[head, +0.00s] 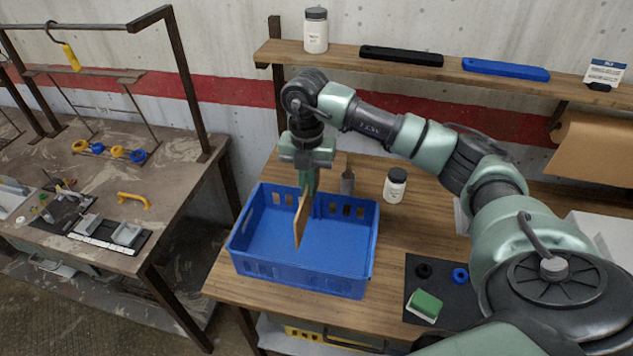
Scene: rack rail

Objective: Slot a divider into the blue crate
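The blue crate (300,281) stands on the wooden table, open at the top, its floor bare where I can see it. My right gripper (308,182) points down over the crate's back part. It is shut on a thin wooden divider (301,220), which hangs upright and nearly edge-on to me. The divider's lower end shows in front of the crate's inside. I cannot tell whether it touches the floor or sits in any slot. My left gripper is not in view.
A white jar with a black lid (395,186) stands right of the crate. A dark mat (450,312) with a green sponge (425,305) lies at the front right. A shelf (440,70) runs above the table's back. A second bench (110,190) stands left.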

